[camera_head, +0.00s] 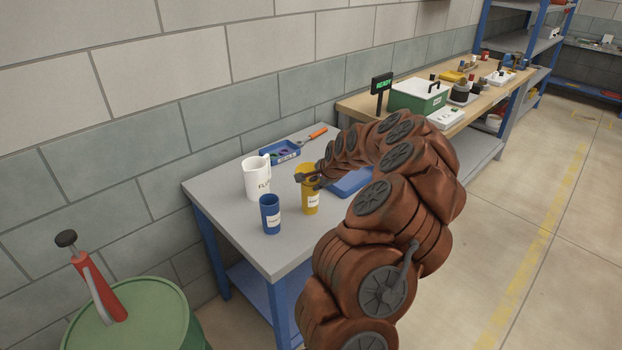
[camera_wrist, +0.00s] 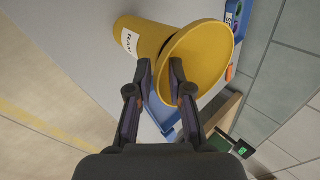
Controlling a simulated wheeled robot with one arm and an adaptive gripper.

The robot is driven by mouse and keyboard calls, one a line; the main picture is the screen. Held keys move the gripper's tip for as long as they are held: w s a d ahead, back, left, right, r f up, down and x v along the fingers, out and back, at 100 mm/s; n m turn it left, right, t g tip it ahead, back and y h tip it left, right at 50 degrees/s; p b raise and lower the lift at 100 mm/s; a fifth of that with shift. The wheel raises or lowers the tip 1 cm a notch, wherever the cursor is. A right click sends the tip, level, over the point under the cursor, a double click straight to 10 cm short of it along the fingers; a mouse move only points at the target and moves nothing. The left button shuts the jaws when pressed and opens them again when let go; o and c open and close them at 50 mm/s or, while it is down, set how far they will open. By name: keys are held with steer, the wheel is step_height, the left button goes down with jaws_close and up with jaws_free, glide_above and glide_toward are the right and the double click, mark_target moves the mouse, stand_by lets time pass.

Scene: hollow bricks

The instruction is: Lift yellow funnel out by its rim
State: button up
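The yellow funnel (camera_wrist: 208,52) shows its wide round mouth in the wrist view, its narrow part hidden. It sits at the top of a yellow cup (camera_wrist: 140,36) with a white label. In the head view the cup (camera_head: 311,203) stands upright on the grey table, and the funnel is mostly hidden by my gripper (camera_head: 311,180). In the wrist view my gripper (camera_wrist: 161,66) is open, its fingers apart on either side of the near rim. One finger overlaps the mouth and the other is outside; contact is not clear.
A blue cup (camera_head: 270,214) stands close left of the yellow cup, with a white jug (camera_head: 257,178) behind. A blue tray (camera_head: 279,152) lies by the wall, near an orange-handled tool (camera_head: 313,134). Another blue tray (camera_head: 352,182) is partly behind my arm. The table's front left is clear.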

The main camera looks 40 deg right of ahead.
jaws_close()
steer(key=shift+r, duration=4.55)
